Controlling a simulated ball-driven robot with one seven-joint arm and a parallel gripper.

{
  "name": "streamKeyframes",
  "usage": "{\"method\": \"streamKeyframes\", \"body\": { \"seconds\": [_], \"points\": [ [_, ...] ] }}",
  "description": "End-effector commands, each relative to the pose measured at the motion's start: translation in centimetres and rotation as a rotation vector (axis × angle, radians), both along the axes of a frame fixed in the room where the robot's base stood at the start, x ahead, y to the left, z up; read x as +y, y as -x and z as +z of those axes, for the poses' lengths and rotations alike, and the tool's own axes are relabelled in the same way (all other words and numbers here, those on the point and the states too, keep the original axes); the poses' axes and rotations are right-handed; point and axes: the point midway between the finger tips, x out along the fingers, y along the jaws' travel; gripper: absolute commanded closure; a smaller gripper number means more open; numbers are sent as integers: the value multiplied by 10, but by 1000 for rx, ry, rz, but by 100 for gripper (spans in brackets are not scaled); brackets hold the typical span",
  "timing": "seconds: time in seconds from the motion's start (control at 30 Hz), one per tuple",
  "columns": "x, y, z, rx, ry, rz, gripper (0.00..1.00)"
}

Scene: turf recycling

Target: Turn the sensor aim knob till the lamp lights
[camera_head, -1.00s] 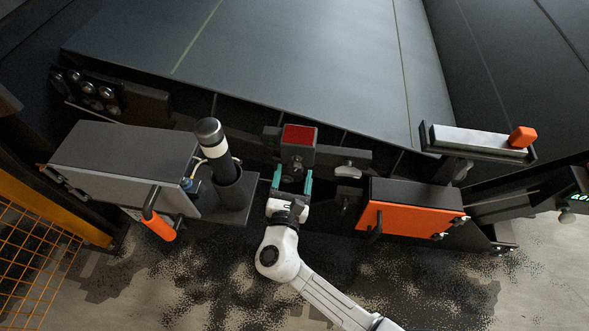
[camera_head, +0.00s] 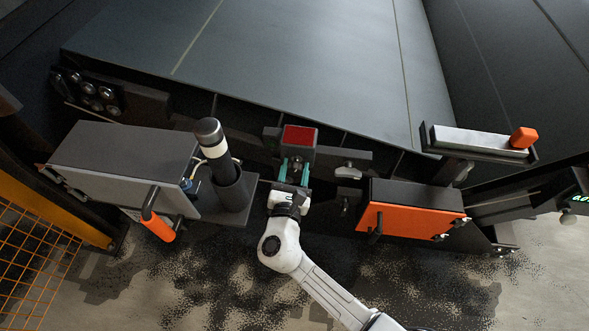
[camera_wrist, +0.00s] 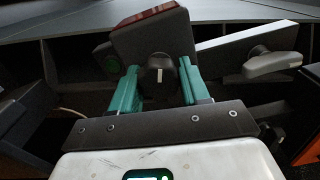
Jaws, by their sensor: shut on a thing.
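The sensor box (camera_head: 299,138) is dark grey with a red top face, on the rail below the belt; it also shows in the wrist view (camera_wrist: 150,35). Its black knob (camera_wrist: 159,76) has a pale pointer line that stands nearly upright in the wrist view. My gripper (camera_head: 295,171) is at the box's front face, its teal fingers on either side of the knob and shut on it (camera_wrist: 160,88). In the head view my gripper hides the knob.
A grey cabinet (camera_head: 122,150) and a black post with a white band (camera_head: 215,148) stand to the left. An orange-fronted box (camera_head: 405,222) is close on the right. A grey wing handle (camera_wrist: 272,63) sits right of the sensor box.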

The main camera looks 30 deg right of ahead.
Motion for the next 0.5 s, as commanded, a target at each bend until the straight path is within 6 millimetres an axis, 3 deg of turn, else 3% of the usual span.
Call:
{"method": "streamKeyframes", "body": {
  "seconds": [0.1, 0.5],
  "points": [
    [0, 0, 0, 0, 0, 0, 84],
    [0, 0, -3, -123, -169, 1, 86]
  ]
}}
